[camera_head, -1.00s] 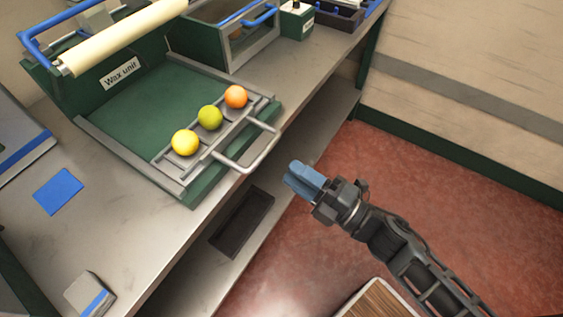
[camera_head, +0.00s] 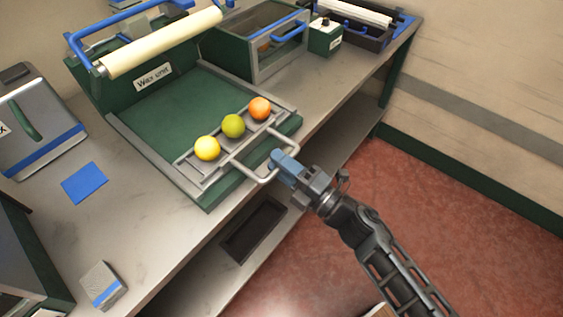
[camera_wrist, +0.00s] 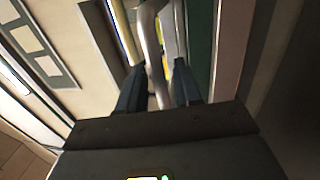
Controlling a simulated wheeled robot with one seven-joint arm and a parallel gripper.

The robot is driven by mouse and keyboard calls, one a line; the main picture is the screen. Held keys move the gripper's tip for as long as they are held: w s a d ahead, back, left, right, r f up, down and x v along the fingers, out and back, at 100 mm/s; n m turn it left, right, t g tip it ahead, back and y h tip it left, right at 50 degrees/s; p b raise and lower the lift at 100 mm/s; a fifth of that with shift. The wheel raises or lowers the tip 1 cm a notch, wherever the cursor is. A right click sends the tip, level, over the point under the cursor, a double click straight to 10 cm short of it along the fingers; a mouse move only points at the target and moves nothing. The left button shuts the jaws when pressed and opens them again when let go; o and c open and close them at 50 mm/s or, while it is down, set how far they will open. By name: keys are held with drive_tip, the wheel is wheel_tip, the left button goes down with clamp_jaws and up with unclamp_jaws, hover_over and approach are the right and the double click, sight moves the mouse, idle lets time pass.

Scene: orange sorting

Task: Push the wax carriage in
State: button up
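The wax carriage (camera_head: 223,162) is a grey frame at the front end of the green wax unit (camera_head: 160,112). It carries a yellow fruit (camera_head: 207,148), a green one (camera_head: 233,126) and an orange one (camera_head: 259,108) in a row. Its looped metal handle (camera_head: 255,178) sticks out over the counter's front edge. My gripper (camera_head: 281,163) is at the handle's right side. In the wrist view the handle bar (camera_wrist: 151,40) runs between my two fingers (camera_wrist: 158,85), which stand apart. Whether they touch the bar is unclear.
A cream roller (camera_head: 160,45) with a blue frame stands over the unit's back. A green-sided bin (camera_head: 255,45) and small green box (camera_head: 325,37) stand behind. A blue square (camera_head: 85,183) lies on the left counter. The unit's green bed behind the carriage is clear.

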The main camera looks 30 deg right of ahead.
sight(250, 143)
clamp_jaws()
idle(0.5)
drive_tip(key=shift+w, duration=0.1)
drive_tip(key=x, duration=0.2)
drive_tip(key=f+b+x, duration=0.1)
drive_tip(key=x, duration=0.1)
drive_tip(key=shift+w+a, duration=0.2)
drive_tip(key=shift+w, duration=0.2)
unclamp_jaws()
drive_tip(key=b+v, duration=0.1)
drive_tip(key=v, duration=0.7)
